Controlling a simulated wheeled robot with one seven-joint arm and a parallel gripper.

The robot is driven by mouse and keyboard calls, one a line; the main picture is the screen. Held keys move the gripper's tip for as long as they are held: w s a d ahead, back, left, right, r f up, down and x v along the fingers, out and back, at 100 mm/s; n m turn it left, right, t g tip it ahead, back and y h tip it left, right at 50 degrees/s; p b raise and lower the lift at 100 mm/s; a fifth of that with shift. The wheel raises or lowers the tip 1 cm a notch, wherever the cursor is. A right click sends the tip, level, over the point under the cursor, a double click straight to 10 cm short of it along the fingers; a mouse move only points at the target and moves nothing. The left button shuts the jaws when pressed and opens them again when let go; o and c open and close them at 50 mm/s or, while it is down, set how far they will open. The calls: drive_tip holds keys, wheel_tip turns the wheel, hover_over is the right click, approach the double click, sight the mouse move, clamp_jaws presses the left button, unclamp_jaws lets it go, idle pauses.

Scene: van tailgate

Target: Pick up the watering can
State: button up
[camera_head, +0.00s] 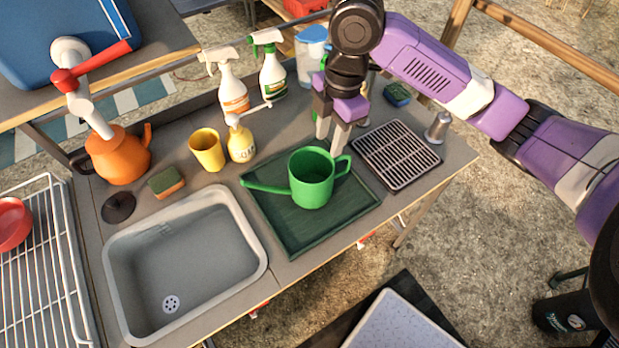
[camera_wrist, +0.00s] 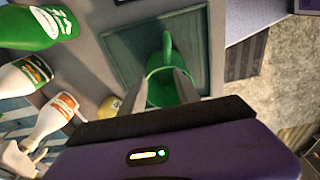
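The green watering can (camera_head: 312,180) stands upright on a dark green tray (camera_head: 283,231) right of the sink. Its spout points left and its handle is on the right side. My gripper (camera_head: 332,138) is above and behind the can, pointing down, with its two fingers apart and nothing seen between them. In the wrist view, the can (camera_wrist: 168,88) shows beyond the open fingers (camera_wrist: 160,82), which partly hide its sides. I cannot tell whether a finger touches the can.
A yellow cup (camera_head: 207,149), a yellow soap bottle (camera_head: 240,142) and spray bottles (camera_head: 229,88) stand left of my gripper. A drying rack (camera_head: 396,155) lies right of the tray. The sink (camera_head: 186,262) is at left, with an orange kettle (camera_head: 119,156) behind it.

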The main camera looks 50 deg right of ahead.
sight(349, 156)
drive_tip(key=shift+g+h, duration=0.4)
drive_tip(key=shift+g, duration=0.2)
drive_tip(key=s+d, duration=0.2)
drive_tip(key=d, duration=0.1)
drive_tip(key=shift+s+d, duration=0.15)
drive_tip(key=shift+s, duration=0.2)
drive_tip(key=shift+s+d+f, duration=0.1)
drive_tip(key=shift+s+f, duration=0.1)
drive_tip(key=shift+f, duration=0.6)
drive_tip(key=shift+s+f+p, duration=0.1)
drive_tip(key=shift+f+p, duration=0.7)
drive_tip(key=shift+f, duration=2.3)
clamp_jaws()
